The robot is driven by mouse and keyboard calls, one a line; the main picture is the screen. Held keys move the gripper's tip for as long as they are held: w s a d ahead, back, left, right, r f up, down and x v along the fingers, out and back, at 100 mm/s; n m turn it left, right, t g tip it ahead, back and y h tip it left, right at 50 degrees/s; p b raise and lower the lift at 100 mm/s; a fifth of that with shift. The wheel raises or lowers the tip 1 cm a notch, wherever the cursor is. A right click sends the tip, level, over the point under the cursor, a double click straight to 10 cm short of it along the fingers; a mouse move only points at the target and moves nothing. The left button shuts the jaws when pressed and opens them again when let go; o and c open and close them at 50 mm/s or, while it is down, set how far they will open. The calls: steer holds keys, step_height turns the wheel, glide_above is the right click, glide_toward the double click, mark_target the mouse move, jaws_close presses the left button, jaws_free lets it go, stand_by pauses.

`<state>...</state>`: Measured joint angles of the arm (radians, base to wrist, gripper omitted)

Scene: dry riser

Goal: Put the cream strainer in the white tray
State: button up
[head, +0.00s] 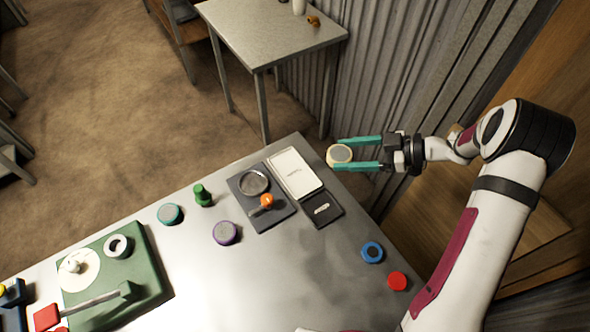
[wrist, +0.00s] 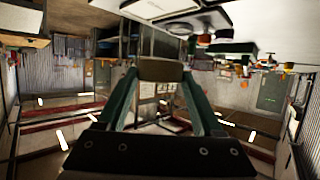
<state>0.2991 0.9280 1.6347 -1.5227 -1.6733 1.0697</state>
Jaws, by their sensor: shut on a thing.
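The cream strainer (head: 341,154) is a small round piece with a cream rim and a grey middle. My gripper (head: 345,153) is shut on it, with one teal finger on either side. It is held near the far right corner of the metal table, to the right of the white tray. In the wrist view the strainer (wrist: 161,70) shows edge-on between the fingertips. The white tray (head: 294,172) is a shallow rectangle on the table and looks empty apart from small dark marks on its floor. A pale tray part (wrist: 158,9) shows at the top of the wrist view.
A dark board with a round metal dish (head: 254,182) and an orange-knobbed piece (head: 267,201) adjoins the white tray's left. A black labelled piece (head: 322,209) lies in front. Purple (head: 225,232), green (head: 202,195), blue (head: 372,252) and red (head: 397,281) pieces stand around. The table's middle is clear.

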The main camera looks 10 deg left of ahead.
glide_above(300, 174)
steer(key=f, duration=0.6)
steer(key=shift+d+f, duration=0.25)
steer(key=f, duration=0.4)
steer(key=shift+a+f, duration=0.1)
steer(key=shift+a, duration=0.1)
steer(key=shift+f, duration=0.15)
steer(key=o, duration=1.4)
